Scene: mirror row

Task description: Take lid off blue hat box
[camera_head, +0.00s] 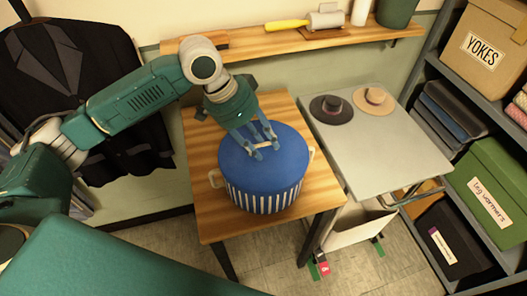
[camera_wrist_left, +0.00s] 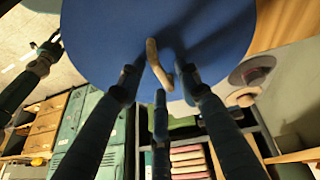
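The blue hat box (camera_head: 262,198) with white stripes stands on a wooden table. Its plain blue lid (camera_head: 240,165) sits on top and also fills the top of the left wrist view (camera_wrist_left: 100,35). A beige handle (camera_wrist_left: 157,66) lies on the lid. My left gripper (camera_head: 263,150) reaches down over the lid from above. Its fingers (camera_wrist_left: 160,85) are apart, on either side of the handle, with gaps visible beside it. Part of my right arm seems to show at the left edge of the left wrist view; its finger state is unclear.
A grey cart (camera_head: 365,160) to the right holds a dark hat (camera_head: 331,108) and a tan hat (camera_head: 374,99). A wall shelf (camera_head: 255,46) runs behind. Shelving with boxes (camera_head: 492,185) stands at the right.

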